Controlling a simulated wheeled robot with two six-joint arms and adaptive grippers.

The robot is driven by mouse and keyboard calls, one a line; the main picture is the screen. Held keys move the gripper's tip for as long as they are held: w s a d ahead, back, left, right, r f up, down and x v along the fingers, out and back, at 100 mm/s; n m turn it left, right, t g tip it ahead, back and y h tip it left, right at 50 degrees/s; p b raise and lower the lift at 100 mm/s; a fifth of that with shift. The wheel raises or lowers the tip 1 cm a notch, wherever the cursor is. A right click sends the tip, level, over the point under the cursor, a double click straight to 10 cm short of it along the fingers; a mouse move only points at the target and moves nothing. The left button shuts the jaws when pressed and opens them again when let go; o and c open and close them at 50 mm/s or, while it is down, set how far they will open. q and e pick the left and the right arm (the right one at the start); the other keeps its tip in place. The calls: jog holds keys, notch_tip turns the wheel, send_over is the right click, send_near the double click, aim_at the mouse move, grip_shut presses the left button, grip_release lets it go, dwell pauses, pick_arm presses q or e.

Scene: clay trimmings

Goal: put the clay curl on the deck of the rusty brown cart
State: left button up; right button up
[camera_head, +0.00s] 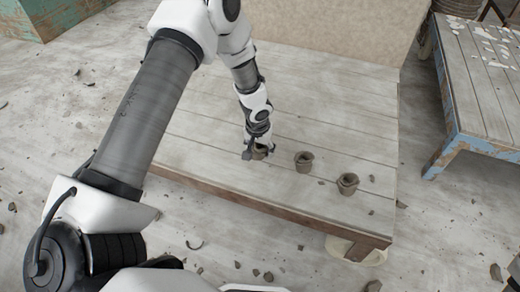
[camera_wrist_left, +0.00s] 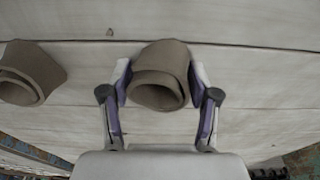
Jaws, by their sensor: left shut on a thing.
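My left gripper (camera_head: 257,150) is shut on a grey-brown rolled clay curl (camera_head: 259,153), low over the plank deck of the brown-edged cart (camera_head: 220,130). In the left wrist view the clay curl (camera_wrist_left: 160,85) sits between both finger pads (camera_wrist_left: 160,92). I cannot tell whether it touches the deck. Two similar clay curls, a middle one (camera_head: 304,160) and a right one (camera_head: 347,184), stand on the deck to the right of the gripper. One other curl (camera_wrist_left: 28,75) shows at the left of the wrist view.
A blue-edged plank platform (camera_head: 480,90) with white flakes stands at the right. A pale upright board (camera_head: 330,30) rises at the deck's back. A teal and brown box (camera_head: 55,15) is at the upper left. Small chips litter the floor. The deck's left part is clear.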

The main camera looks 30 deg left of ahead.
pick_arm(q)
jog(key=o, duration=1.4)
jog(key=shift+f, duration=0.1)
jog(key=shift+c, duration=0.2)
